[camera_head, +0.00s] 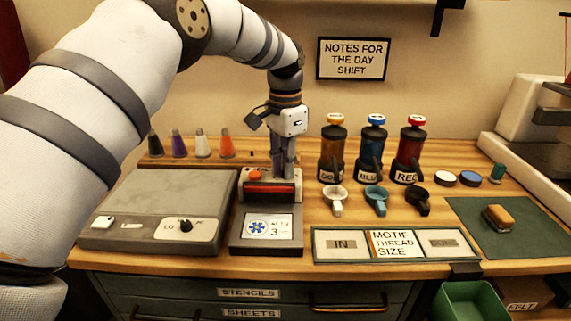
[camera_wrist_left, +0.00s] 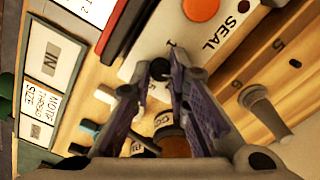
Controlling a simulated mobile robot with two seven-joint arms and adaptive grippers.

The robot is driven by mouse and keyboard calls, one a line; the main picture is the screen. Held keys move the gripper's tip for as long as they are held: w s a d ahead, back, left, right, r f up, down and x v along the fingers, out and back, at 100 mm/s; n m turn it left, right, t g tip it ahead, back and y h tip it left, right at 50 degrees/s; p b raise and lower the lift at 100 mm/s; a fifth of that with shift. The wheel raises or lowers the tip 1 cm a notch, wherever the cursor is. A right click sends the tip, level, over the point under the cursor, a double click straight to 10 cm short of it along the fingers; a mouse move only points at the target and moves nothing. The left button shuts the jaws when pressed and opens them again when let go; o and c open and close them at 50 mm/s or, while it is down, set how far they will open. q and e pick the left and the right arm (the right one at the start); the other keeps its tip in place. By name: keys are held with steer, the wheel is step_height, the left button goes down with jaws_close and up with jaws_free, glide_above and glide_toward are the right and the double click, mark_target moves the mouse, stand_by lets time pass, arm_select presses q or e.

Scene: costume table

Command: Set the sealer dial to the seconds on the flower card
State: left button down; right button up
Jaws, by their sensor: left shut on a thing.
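The sealer (camera_head: 272,184) is a low white unit with a red-orange bar, at the back middle of the table. Its orange button and SEAL lettering also show in the left wrist view (camera_wrist_left: 165,45). My left gripper (camera_head: 284,172) points down at the sealer's top. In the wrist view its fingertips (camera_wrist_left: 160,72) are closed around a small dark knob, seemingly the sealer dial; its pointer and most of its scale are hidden. The flower card (camera_head: 270,227), white with a blue flower and a 3, lies on a dark block in front of the sealer. My right gripper is not visible.
A grey plate unit (camera_head: 165,195) with its own LO knob (camera_head: 186,226) stands left. Several thread cones (camera_head: 200,145) are behind it. Labelled bottles (camera_head: 372,150) and small scoops (camera_head: 376,195) stand right. A tray (camera_head: 340,256) lies along the front edge.

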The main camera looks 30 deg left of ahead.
arm_select(q)
steer(key=shift+m, duration=1)
steer(key=c, duration=1.8)
jaws_free()
step_height(320, 180, up, 12)
